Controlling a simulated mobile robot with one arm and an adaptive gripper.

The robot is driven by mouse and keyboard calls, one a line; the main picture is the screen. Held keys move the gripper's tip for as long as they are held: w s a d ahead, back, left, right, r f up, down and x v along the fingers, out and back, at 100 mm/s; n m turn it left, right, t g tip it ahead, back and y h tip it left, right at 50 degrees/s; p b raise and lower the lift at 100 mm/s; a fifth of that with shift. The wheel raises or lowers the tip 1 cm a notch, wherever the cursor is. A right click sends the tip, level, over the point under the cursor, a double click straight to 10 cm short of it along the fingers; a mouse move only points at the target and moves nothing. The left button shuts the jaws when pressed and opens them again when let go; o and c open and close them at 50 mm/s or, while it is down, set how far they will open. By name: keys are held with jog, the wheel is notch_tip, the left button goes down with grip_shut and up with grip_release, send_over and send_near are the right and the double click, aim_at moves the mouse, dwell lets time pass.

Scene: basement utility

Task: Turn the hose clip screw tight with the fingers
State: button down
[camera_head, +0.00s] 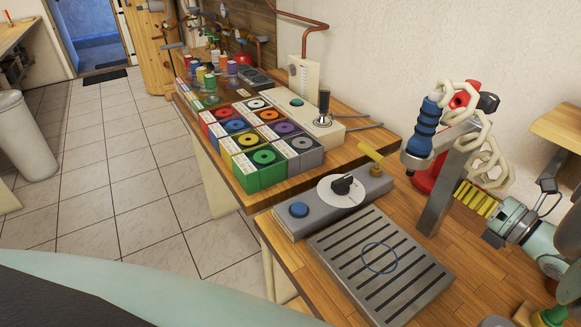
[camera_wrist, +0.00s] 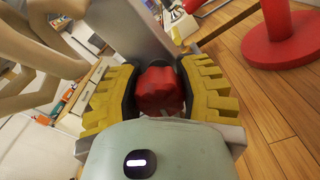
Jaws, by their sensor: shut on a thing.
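My gripper (camera_head: 472,198) has yellow ridged fingers and sits low beside an upright grey metal post (camera_head: 446,185). In the wrist view the fingers (camera_wrist: 160,92) are closed on the two sides of a red knob-like piece (camera_wrist: 158,88) with a dark part behind it. The grey post (camera_wrist: 130,25) rises just beyond it. I cannot tell for certain whether this red piece is the hose clip screw. In the head view it is hidden by the fingers and post. A blue ribbed piece (camera_head: 427,122) stands left of the post; no hose clip is clearly seen.
Pale chain links (camera_head: 480,130) hang close above my gripper. A red stand (camera_wrist: 290,40) is at the right in the wrist view. A slotted metal plate (camera_head: 382,262) and a grey box with a dial (camera_head: 365,188) lie left on the wooden bench. Colored boxes (camera_head: 260,168) stand farther back.

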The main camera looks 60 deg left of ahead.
jog(key=shift+m, duration=1.1)
jog(key=c, duration=0.5)
grip_release()
jog(key=shift+d, duration=0.1)
jog(key=d, duration=1.2)
jog(key=shift+s, duration=0.2)
